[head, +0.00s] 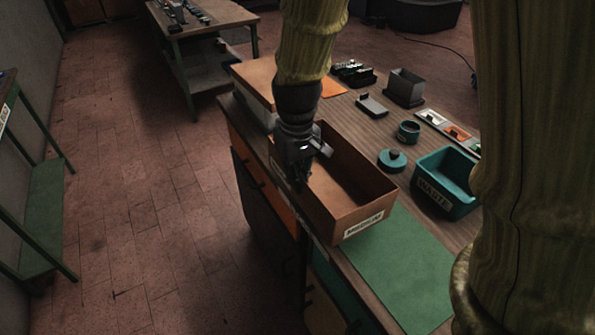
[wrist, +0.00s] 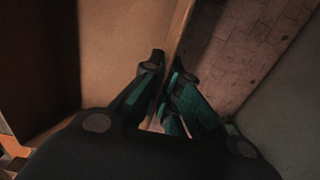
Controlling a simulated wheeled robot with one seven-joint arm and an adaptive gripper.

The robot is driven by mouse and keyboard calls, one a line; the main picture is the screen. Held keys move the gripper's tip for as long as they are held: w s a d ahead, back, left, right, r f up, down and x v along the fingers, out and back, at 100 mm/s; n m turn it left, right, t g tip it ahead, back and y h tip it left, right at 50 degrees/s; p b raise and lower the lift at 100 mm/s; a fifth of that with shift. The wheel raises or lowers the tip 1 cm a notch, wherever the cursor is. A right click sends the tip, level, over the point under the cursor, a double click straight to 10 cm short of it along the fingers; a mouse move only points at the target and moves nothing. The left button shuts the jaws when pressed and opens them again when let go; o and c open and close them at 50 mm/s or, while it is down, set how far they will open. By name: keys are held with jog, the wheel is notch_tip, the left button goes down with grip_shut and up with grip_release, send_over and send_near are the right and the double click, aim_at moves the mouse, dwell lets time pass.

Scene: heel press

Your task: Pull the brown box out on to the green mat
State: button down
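The open brown box (head: 350,200), with a white label on its near end, stands on the workbench. Its inside looks empty in the head view. The green mat (head: 410,265) lies flat just in front of the box's near end; I cannot tell whether the box overlaps its edge. My gripper (head: 300,178) reaches down at the box's left long wall. In the wrist view my gripper (wrist: 165,72) has one finger on each side of the thin wall (wrist: 179,28), the tips close together and apparently shut on it. The box's inside shows left of the wall, the floor right.
A teal waste bin (head: 449,180) stands right of the mat. A teal round pot (head: 392,160), a dark cup (head: 408,131) and a grey open box (head: 405,88) stand farther back. Another brown-topped box (head: 256,80) sits behind the brown box. The mat is bare.

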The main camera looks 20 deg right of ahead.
jog(key=shift+r+p, duration=1.55)
jog(key=shift+p, duration=0.2)
